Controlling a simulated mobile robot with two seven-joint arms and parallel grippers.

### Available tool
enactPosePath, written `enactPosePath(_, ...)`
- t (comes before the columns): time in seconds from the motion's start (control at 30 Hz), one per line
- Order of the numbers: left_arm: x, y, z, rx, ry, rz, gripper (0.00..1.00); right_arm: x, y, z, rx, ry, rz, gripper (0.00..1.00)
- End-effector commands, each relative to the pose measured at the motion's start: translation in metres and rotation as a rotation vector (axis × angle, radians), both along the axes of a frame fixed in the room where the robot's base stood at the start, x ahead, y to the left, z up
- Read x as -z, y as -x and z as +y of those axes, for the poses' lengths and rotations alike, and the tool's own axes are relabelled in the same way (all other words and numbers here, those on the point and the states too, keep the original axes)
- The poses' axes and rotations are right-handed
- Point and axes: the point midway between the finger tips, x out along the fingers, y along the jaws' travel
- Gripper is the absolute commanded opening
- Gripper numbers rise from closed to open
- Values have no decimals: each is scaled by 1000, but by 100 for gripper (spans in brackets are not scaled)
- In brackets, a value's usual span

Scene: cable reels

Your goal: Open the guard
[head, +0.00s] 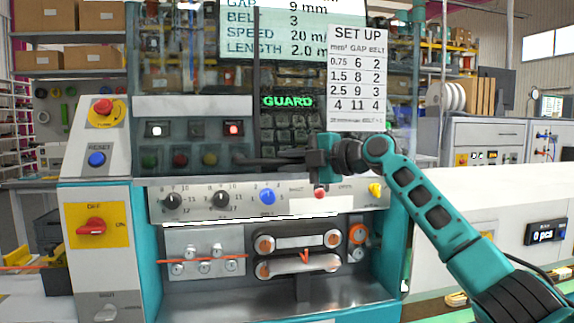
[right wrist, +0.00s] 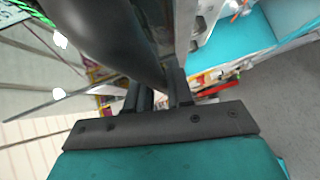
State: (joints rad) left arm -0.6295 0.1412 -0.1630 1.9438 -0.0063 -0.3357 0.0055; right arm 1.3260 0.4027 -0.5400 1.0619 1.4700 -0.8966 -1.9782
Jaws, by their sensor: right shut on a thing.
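The machine's guard seems to be a clear panel over its front; its edges are hard to make out. A dark bar (head: 268,161), which looks like the guard's handle, runs sideways across the machine front below the green GUARD sign (head: 287,101). My right gripper (head: 316,158) is at the bar's right end and shut on it. In the right wrist view the dark handle (right wrist: 118,40) passes between the fingers of the right gripper (right wrist: 160,92) and hides part of them. My left gripper is not in view.
Below the bar are dark knobs (head: 221,200), a blue knob (head: 267,196) and belt rollers (head: 303,257). A red switch (head: 92,226) and blue reset button (head: 96,159) are at left. A set-up chart (head: 357,80) hangs above my gripper. A grey cabinet (head: 490,133) stands at right.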

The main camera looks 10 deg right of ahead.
Motion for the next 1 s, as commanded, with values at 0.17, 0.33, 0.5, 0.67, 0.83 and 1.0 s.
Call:
enactPosePath(0.17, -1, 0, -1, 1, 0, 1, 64, -3, 0, -1, 0, -1, -3, 0)
enactPosePath(0.33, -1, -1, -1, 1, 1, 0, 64, -3, 0, 0, 0, -1, -2, 0)
enactPosePath(0.5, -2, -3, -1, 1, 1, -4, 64, -2, 0, 0, 0, -1, -1, 29)
enactPosePath(0.67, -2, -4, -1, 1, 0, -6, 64, -2, 0, 0, 0, -1, -1, 41)
enactPosePath(0.83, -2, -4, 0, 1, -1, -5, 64, -2, 0, -1, 0, 0, 0, 41)
enactPosePath(1.0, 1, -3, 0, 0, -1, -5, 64, -1, 5, -7, 0, 0, 0, 41)
